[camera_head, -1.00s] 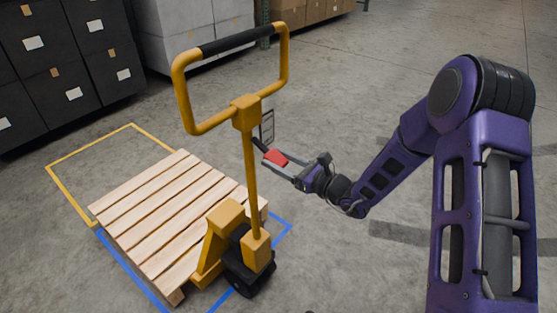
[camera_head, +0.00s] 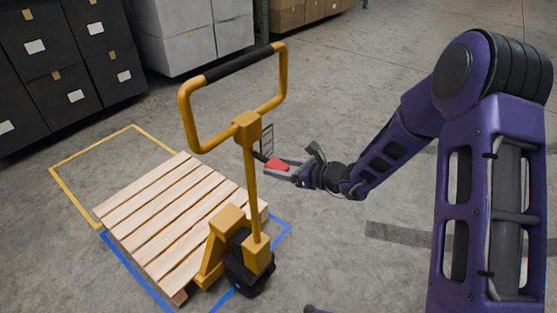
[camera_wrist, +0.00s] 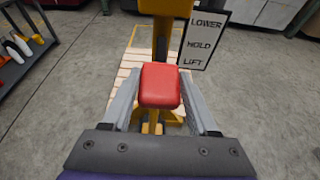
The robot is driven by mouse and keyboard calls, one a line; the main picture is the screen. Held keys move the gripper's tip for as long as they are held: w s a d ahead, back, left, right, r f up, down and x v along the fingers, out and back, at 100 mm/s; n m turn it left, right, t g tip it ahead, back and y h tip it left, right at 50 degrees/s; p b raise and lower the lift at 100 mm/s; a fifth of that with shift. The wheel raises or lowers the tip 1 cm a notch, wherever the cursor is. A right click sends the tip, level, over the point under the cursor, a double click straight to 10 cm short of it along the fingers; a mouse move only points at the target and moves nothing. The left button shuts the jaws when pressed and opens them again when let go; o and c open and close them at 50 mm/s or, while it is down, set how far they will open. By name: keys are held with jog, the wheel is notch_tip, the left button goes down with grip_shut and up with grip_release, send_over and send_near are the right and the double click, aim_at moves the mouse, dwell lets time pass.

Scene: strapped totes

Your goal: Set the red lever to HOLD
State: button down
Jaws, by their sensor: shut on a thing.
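The red lever (camera_head: 277,164) sticks out to the right of the yellow pallet jack's handle column (camera_head: 250,180). My gripper (camera_head: 285,168) is shut on the red lever from the right. In the wrist view, the red lever's block end (camera_wrist: 160,86) sits between the two grey fingers of my gripper (camera_wrist: 161,102). A label plate (camera_wrist: 204,40) beside the column reads LOWER, HOLD, LIFT from top to bottom. It also shows edge-on in the head view (camera_head: 267,141). The lever's exact setting against the words cannot be told.
Black boxes (camera_head: 60,70) and grey boxes (camera_head: 190,35) stand at the back. A shelf (camera_wrist: 25,50) with bottles shows at the wrist view's left. The floor on the right is open.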

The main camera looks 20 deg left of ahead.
jog(key=shift+r+h+p, duration=0.35)
jog(key=shift+h, duration=0.15)
jog(key=shift+c, duration=0.8)
grip_release()
jog(key=v, duration=1.7)
jog(key=shift+d+p, duration=0.2)
jog(key=shift+p, duration=0.2)
jog(key=shift+r, duration=0.1)
